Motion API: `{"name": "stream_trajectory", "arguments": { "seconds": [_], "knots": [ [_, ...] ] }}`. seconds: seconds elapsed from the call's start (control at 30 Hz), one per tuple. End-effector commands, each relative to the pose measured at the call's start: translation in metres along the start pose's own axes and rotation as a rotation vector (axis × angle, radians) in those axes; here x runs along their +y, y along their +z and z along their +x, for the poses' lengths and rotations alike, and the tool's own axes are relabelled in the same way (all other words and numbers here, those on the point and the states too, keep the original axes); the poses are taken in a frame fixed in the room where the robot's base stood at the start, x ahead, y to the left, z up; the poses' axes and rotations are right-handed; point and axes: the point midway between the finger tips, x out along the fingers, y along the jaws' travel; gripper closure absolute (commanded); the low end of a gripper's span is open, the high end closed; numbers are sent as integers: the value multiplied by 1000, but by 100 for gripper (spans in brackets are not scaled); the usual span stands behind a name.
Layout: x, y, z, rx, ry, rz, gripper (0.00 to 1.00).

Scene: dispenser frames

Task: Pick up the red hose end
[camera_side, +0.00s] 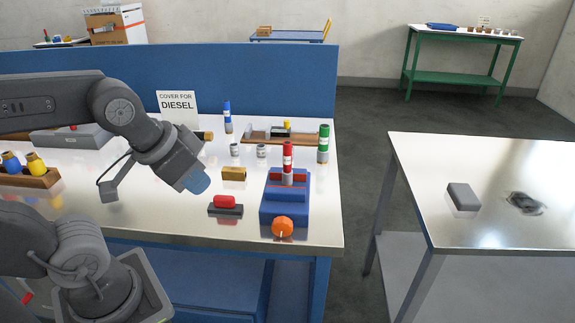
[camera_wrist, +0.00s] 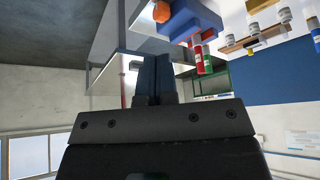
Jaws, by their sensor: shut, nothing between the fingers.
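The red hose end (camera_side: 287,158) is a red tube with a white band and a grey lower part. It stands upright on the stepped blue block (camera_side: 275,217) near the table's right edge; its lower end is hidden. In the wrist view, which is inverted, the red tube (camera_wrist: 198,58) hangs to the right of the fingers, by the blue block (camera_wrist: 192,20). My gripper (camera_side: 195,181) has blue fingertips and is to the left of the red hose end, apart from it. Its fingers (camera_wrist: 155,72) are together and empty.
A green tube (camera_side: 323,145) stands behind and right of the red one; a blue tube (camera_side: 227,118) is farther back. An orange knob (camera_side: 282,226) sits at the block's front. A red piece on a dark base (camera_side: 225,204) and a yellow block (camera_side: 234,174) are nearby.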

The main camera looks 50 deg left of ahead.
Motion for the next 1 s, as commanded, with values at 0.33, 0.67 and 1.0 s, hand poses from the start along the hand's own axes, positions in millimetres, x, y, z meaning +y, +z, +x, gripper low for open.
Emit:
{"name": "stream_trajectory", "arguments": {
  "seconds": [0.33,0.67,1.0],
  "knots": [
    [0,0,0,0,0,0,100],
    [0,0,0,0,0,0,84],
    [0,0,0,0,0,0,51]
  ]
}}
